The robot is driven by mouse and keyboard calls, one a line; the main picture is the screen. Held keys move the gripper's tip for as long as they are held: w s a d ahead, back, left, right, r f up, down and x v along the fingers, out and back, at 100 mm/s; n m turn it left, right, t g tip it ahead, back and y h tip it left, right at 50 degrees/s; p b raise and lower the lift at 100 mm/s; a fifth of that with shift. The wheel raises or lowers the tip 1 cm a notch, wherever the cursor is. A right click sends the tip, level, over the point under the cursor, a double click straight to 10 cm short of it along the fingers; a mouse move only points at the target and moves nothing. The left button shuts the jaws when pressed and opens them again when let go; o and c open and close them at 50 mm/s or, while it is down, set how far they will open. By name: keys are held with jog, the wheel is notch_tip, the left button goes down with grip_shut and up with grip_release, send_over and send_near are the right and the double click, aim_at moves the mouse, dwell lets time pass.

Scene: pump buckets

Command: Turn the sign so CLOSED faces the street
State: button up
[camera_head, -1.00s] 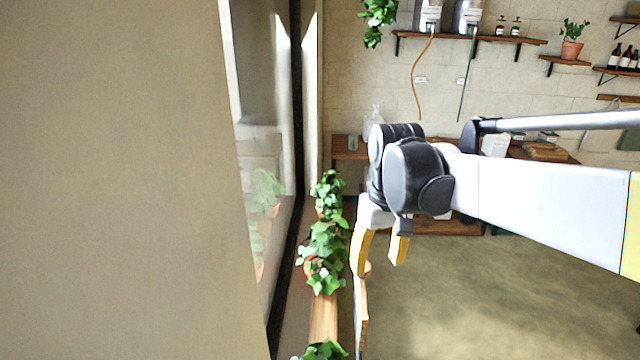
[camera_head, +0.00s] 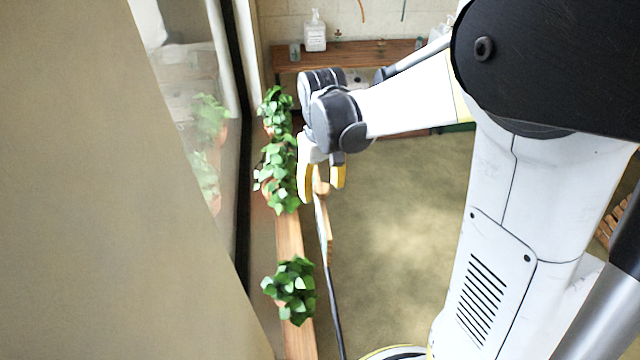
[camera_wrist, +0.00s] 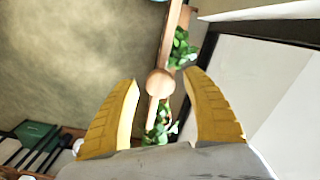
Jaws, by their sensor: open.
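The sign (camera_head: 325,232) shows nearly edge-on in the head view, a thin board with a wooden edge on a dark pole (camera_head: 335,305). I cannot read any lettering on it, so I cannot tell which word faces the window. A round wooden knob (camera_wrist: 158,82) at its top shows in the wrist view between my fingers. My gripper (camera_head: 321,192) is open and points down, with one yellow finger on each side of the knob. It also shows in the wrist view (camera_wrist: 163,82). I see no finger touching the knob.
Potted ivy plants (camera_head: 290,290) stand on a wooden sill (camera_head: 290,235) just left of the sign. The window frame (camera_head: 240,150) and a plain wall (camera_head: 90,200) lie further left. A wooden bench (camera_head: 350,54) is at the back. The floor (camera_head: 395,215) right of the sign is clear.

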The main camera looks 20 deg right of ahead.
jog(key=shift+f, duration=0.15)
grip_shut()
